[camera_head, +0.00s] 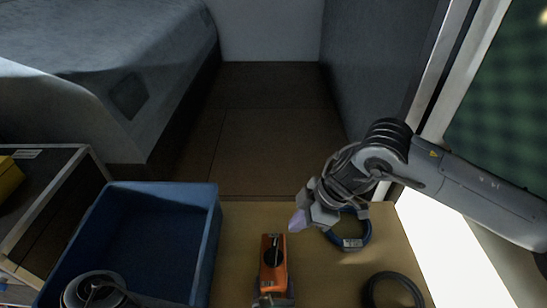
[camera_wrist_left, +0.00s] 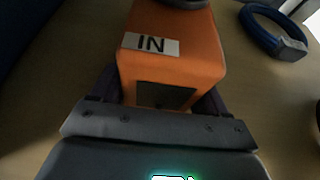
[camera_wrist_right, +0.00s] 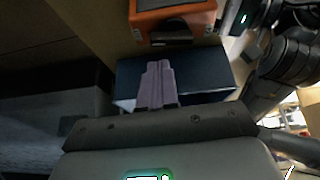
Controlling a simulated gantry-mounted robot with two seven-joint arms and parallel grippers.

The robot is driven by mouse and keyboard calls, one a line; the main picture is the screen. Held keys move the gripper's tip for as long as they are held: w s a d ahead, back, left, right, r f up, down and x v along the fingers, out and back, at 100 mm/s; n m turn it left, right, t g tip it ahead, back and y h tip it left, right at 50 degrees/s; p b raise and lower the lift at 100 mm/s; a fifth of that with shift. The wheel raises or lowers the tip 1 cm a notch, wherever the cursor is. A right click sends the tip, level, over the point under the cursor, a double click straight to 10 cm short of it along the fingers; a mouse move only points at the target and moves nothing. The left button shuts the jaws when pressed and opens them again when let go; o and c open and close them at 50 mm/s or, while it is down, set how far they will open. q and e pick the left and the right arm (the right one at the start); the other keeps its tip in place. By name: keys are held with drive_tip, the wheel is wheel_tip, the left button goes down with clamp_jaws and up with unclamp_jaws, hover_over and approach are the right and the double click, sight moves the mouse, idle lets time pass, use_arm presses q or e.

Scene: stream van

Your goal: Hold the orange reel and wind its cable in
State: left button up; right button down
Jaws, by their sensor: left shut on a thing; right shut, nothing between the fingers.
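The orange reel (camera_head: 272,262) is a small box standing on the table, with a dark crank piece on its top. In the left wrist view the orange reel (camera_wrist_left: 195,45) shows a white label reading "IN". My left gripper (camera_wrist_left: 160,98) is shut on the reel, one finger on each side, at its near end. My right gripper (camera_head: 298,221) is shut and empty, its lilac fingertips just beyond and right of the reel, apart from it. In the right wrist view the closed fingers (camera_wrist_right: 157,75) point toward the orange reel (camera_wrist_right: 172,20). I cannot make out the cable.
A blue crate (camera_head: 213,230) stands left of the reel. A blue coiled loop with a grey tag (camera_head: 352,243) lies under my right wrist. A black ring (camera_head: 393,278) lies at the right front. Bare wooden table (camera_head: 325,280) shows between reel and ring.

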sight(274, 253)
wheel_tip(274, 253, down, 8)
drive_tip(key=shift+d, duration=0.35)
idle(0.4)
drive_tip(key=shift+s+a, duration=0.3)
drive_tip(key=shift+a, duration=0.25)
idle(1.0)
drive_tip(key=shift+s+d, duration=0.15)
drive_tip(key=shift+s, duration=0.15)
idle(0.4)
drive_tip(key=shift+s, duration=1.4)
drive_tip(key=shift+s, duration=0.2)
idle(0.4)
